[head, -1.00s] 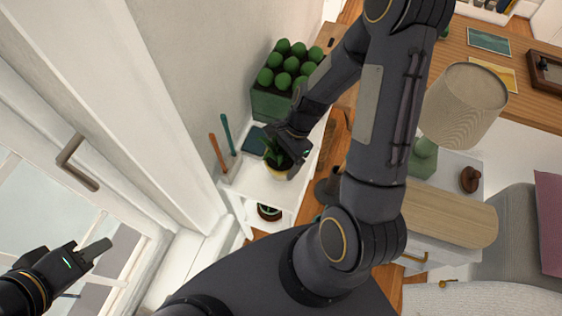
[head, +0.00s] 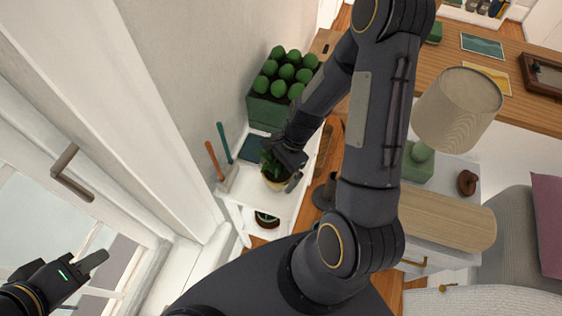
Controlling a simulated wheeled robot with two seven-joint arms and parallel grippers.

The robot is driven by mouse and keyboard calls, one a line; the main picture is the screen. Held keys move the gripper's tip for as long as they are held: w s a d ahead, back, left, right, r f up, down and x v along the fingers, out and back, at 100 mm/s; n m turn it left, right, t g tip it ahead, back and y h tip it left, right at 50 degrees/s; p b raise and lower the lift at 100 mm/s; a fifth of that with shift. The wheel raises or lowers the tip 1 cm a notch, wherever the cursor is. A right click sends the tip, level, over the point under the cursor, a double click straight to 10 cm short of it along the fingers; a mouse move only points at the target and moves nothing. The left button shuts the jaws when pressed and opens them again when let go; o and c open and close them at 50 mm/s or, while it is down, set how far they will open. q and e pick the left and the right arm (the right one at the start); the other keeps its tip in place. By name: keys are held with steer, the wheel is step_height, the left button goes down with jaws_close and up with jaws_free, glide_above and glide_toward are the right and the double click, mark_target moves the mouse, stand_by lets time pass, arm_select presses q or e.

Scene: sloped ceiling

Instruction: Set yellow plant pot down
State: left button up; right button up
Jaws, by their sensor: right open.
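The yellow plant pot (head: 275,184) with a green plant stands on the top of a small white shelf (head: 252,207) in the head view. My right gripper (head: 291,178) is at the pot's right side, with its jaws open; its wrist covers part of the plant. Whether a finger still touches the pot is too small to tell. My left gripper (head: 88,270) is at the lower left by the window, far from the pot; only its side shows, so its opening is unclear.
A green planter (head: 271,111) with round plants stands behind the pot. Orange (head: 214,160) and teal (head: 224,142) tools stand at the shelf's left. A lamp (head: 458,108) and side table are to the right.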

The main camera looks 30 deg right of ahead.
steer(key=v, duration=1)
steer(key=shift+d+r, duration=0.1)
steer(key=shift+r, duration=0.3)
steer(key=s+a+r+n+t, duration=0.2)
steer(key=s+r+n+t, duration=0.1)
steer(key=s+r+n, duration=0.3)
steer(key=s+a+r+n+t+h, duration=0.1)
steer(key=s+a+r+n+t, duration=0.2)
steer(key=s+r+n, duration=0.3)
steer(key=shift+s+r+n, duration=0.15)
steer(key=shift+r+n, duration=1.35)
steer(key=shift+r, duration=0.45)
steer(key=shift+a, duration=0.1)
